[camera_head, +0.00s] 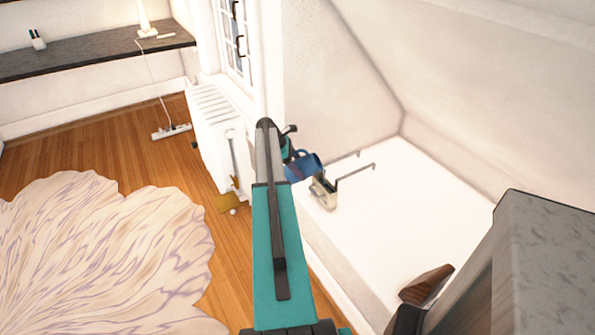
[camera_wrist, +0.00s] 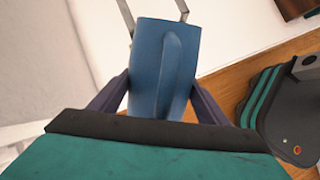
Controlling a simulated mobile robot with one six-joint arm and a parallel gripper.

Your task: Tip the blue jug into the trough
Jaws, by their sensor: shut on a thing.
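The blue jug (camera_head: 305,165) is at the end of my arm in the head view, above the white ledge. It also fills the middle of the wrist view (camera_wrist: 165,62), between the two dark fingers of my gripper (camera_wrist: 158,98). My gripper (camera_head: 287,149) is shut on it. A small cream box-like thing (camera_head: 325,195) with two thin metal rods stands on the ledge just below and right of the jug; it may be the trough. Its inside is not clear. I cannot tell how far the jug is tilted or whether it touches the box.
The white ledge (camera_head: 395,215) is largely clear to the right. A brown wedge-shaped thing (camera_head: 426,285) lies near its front, by a grey-topped cabinet (camera_head: 555,245). A white radiator (camera_head: 215,130) stands left of my arm. A pale rug (camera_head: 95,255) covers the wooden floor.

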